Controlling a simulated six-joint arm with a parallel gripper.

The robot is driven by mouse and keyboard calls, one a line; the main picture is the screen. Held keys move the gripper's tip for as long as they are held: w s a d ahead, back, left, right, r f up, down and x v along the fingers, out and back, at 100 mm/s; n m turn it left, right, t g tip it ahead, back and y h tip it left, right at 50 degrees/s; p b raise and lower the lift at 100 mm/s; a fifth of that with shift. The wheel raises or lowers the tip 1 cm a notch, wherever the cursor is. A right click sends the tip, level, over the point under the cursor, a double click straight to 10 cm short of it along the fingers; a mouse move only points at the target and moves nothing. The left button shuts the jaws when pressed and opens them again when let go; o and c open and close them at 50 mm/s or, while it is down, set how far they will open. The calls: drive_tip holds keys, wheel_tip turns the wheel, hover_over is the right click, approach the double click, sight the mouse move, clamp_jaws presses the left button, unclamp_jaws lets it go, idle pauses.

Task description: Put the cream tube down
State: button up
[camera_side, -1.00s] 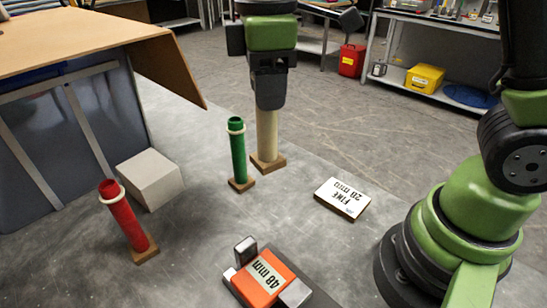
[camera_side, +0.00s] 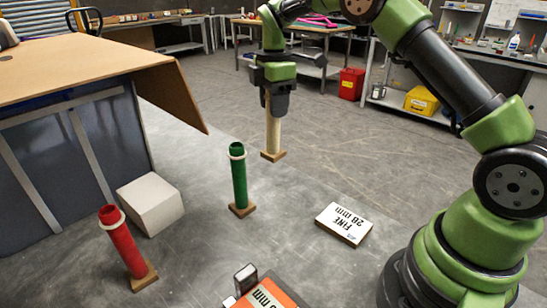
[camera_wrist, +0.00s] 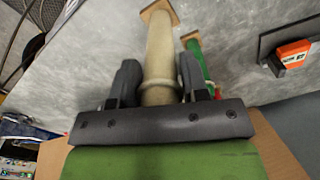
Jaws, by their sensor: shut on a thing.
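The cream tube (camera_side: 273,135) is upright with a wooden foot (camera_side: 273,155) at its lower end. My gripper (camera_side: 275,103) is shut on its upper part, which the jaws partly hide in the side view. In the wrist view, the cream tube (camera_wrist: 160,50) runs between the jaws of my gripper (camera_wrist: 160,82), with its foot pointing away from me. I cannot tell whether the foot touches the surface below or hangs above it.
A green tube (camera_side: 239,180) stands nearer the camera, and a red tube (camera_side: 121,243) stands at lower left. A white block (camera_side: 150,205), a FINE 28 mm block (camera_side: 343,224) and an orange block (camera_side: 265,297) lie around. A brown-topped booth (camera_side: 90,65) is at left.

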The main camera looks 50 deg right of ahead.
sight(274, 134)
wheel_tip(274, 134, down, 8)
drive_tip(key=shift+r, duration=0.25)
drive_tip(key=shift+f, duration=0.15)
drive_tip(key=o, duration=0.9)
